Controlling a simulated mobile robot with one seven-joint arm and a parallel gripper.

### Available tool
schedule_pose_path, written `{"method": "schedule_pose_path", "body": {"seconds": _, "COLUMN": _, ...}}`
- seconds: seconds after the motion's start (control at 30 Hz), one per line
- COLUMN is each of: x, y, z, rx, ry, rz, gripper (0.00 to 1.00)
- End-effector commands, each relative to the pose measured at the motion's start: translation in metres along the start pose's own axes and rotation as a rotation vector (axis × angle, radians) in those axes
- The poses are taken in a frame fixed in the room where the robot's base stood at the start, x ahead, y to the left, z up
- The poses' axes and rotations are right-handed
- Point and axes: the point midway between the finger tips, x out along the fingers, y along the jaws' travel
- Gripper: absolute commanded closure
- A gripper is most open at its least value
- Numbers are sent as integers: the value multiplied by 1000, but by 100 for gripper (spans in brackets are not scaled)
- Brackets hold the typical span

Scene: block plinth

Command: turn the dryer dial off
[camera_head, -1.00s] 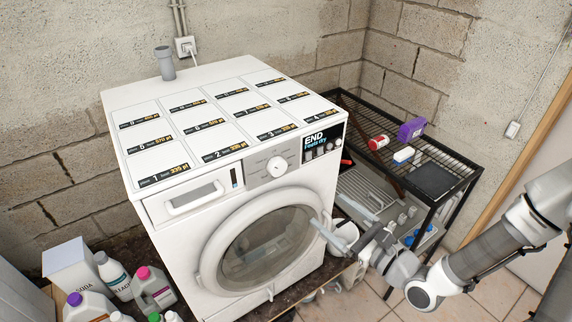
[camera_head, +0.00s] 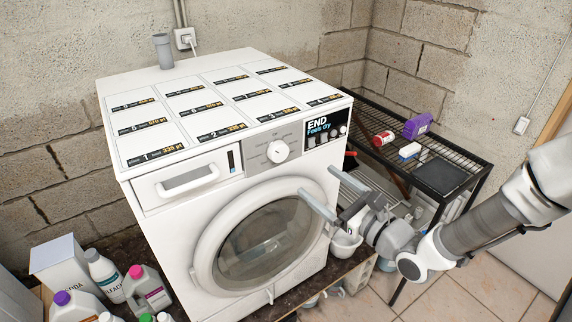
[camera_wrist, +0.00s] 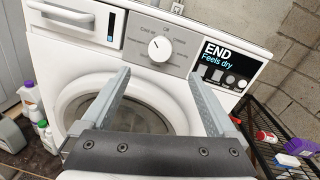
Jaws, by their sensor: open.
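The dryer (camera_head: 170,225) is a white front-loader with a round glass door (camera_head: 266,240). Its white dial (camera_head: 278,151) sits on the grey control panel, left of a dark display reading "END Feels dry" (camera_head: 322,126). In the wrist view the dial (camera_wrist: 159,48) carries a dark pointer mark near its upper left, with "Off" printed above; the exact setting is hard to read. My gripper (camera_head: 325,190) is open and empty in front of the dryer's right side, lower than the dial and apart from it. In the wrist view its two fingers (camera_wrist: 156,82) stand either side below the dial.
A black wire rack (camera_head: 440,152) at the right holds a purple container (camera_head: 417,126), a red can (camera_head: 383,139) and a dark tray. Bottles (camera_head: 147,287) and a soda box (camera_head: 64,267) stand at the lower left.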

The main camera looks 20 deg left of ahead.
Motion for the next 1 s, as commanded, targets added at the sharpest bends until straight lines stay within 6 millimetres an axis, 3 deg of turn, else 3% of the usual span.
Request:
{"method": "schedule_pose_path", "body": {"seconds": 0.5, "x": 101, "y": 2, "z": 2, "rx": 1, "ry": -2, "rz": 3, "gripper": 6}}
{"method": "schedule_pose_path", "body": {"seconds": 0.7, "x": 121, "y": 0, "z": 1, "rx": 1, "ry": -1, "rz": 1, "gripper": 6}}
{"method": "schedule_pose_path", "body": {"seconds": 1.0, "x": 126, "y": 0, "z": 1, "rx": 1, "ry": 1, "rz": -1, "gripper": 6}}
